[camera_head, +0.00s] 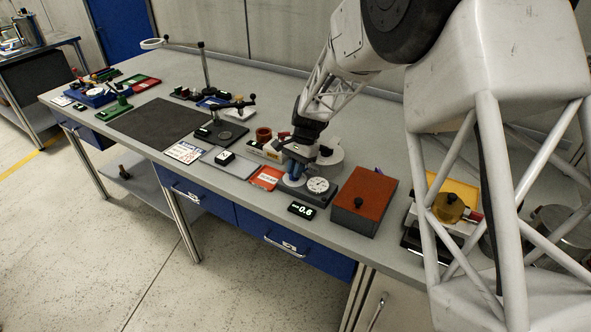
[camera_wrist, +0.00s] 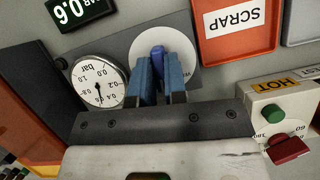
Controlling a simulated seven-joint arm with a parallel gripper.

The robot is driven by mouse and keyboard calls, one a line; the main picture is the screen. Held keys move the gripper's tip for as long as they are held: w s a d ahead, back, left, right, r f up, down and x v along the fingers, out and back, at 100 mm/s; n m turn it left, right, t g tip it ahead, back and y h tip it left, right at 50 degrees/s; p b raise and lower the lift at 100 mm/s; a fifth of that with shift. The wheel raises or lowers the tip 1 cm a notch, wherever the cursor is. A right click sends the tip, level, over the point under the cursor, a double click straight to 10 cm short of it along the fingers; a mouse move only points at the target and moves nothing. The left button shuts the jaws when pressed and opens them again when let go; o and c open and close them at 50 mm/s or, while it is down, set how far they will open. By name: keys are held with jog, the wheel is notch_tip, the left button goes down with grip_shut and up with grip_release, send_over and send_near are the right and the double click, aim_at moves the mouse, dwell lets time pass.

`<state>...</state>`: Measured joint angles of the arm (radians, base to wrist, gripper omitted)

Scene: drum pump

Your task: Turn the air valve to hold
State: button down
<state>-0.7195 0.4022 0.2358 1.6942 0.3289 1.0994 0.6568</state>
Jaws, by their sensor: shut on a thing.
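The air valve shows in the wrist view as a white round dial (camera_wrist: 184,52) with a blue handle (camera_wrist: 158,52) standing up from it. My gripper (camera_wrist: 160,78) has blue fingers on either side of the handle and is shut on it. The fingers and palm hide the lower part of the dial, and its lettering is mostly covered, so I cannot read the valve's setting. A round bar gauge (camera_wrist: 98,84) sits beside the valve on the same dark base. In the head view my gripper (camera_head: 292,178) is over the valve, left of the gauge (camera_head: 318,185).
A digital display (camera_head: 301,209) reads 0.6 in front of the base. An orange SCRAP tray (camera_head: 266,178) is to the left. A rust-lidded box (camera_head: 362,200) is close on the right. A unit with a HOT label (camera_wrist: 283,112) and red knob is near my gripper.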

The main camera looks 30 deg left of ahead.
jog(key=shift+r+n+h, duration=0.1)
jog(key=shift+n+h, duration=0.2)
jog(key=shift+n, duration=0.3)
jog(key=c, duration=1.2)
grip_release()
jog(key=shift+o, duration=0.2)
jog(key=v, duration=0.7)
jog(key=shift+w+r, duration=0.2)
jog(key=shift+r, duration=0.15)
